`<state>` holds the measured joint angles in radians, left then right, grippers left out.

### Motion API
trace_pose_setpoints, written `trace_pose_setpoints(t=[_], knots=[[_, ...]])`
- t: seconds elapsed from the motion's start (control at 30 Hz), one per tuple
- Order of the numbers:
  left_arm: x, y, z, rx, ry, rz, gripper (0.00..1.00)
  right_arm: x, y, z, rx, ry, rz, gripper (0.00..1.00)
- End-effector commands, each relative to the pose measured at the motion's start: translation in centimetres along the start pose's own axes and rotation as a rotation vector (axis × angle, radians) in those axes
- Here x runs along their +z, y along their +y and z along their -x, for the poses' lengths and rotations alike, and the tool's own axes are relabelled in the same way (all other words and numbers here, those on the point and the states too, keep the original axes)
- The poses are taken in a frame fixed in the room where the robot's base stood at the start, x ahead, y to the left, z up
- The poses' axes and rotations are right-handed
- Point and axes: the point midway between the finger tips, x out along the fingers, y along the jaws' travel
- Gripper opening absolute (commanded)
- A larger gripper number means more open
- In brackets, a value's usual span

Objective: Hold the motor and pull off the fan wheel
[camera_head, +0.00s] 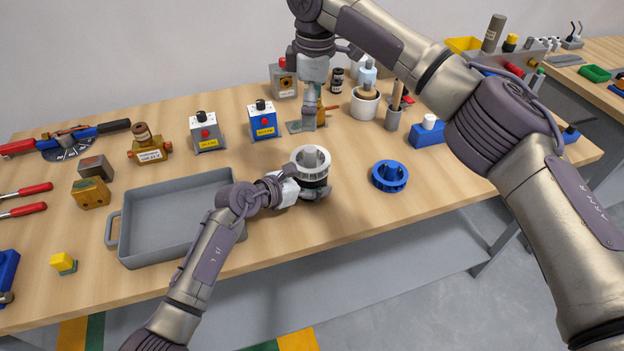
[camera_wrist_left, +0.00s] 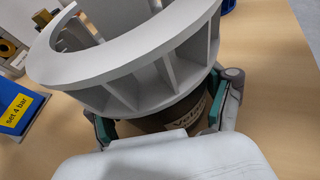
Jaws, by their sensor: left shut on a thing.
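The motor (camera_wrist_left: 180,118) is a dark cylinder with a pale label. It stands near the table's front edge in the head view (camera_head: 315,184). A white fan wheel (camera_head: 309,158) with vanes and an open centre sits on top of the motor and fills the upper left wrist view (camera_wrist_left: 135,62). My left gripper (camera_wrist_left: 168,116) is shut on the motor, with one finger on each side, below the wheel. My right gripper (camera_head: 309,122) points down behind the wheel, apart from it, above a grey plate. Whether its fingers are open is unclear.
A blue fan wheel (camera_head: 390,176) lies to the right of the motor. An empty grey tray (camera_head: 128,254) is at the left. A white pot (camera_head: 364,105) and grey cup (camera_head: 393,120) stand at the back right.

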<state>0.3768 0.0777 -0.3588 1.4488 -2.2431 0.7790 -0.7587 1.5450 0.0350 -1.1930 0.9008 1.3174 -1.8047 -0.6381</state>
Motion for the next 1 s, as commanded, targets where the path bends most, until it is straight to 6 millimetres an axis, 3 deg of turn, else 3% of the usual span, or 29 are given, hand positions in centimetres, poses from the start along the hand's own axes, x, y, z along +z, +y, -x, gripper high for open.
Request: trace_pose_setpoints(t=[0.27,1.0], knots=[[-0.1,0.0,0.0,0.001,0.002,0.000,0.11,-0.2,-0.3,-0.8,-0.022,-0.042,0.031,1.00],[-0.1,0.0,0.0,0.001,0.002,-0.001,0.11,0.1,-0.5,-10.7,-0.021,-0.039,0.029,1.00]])
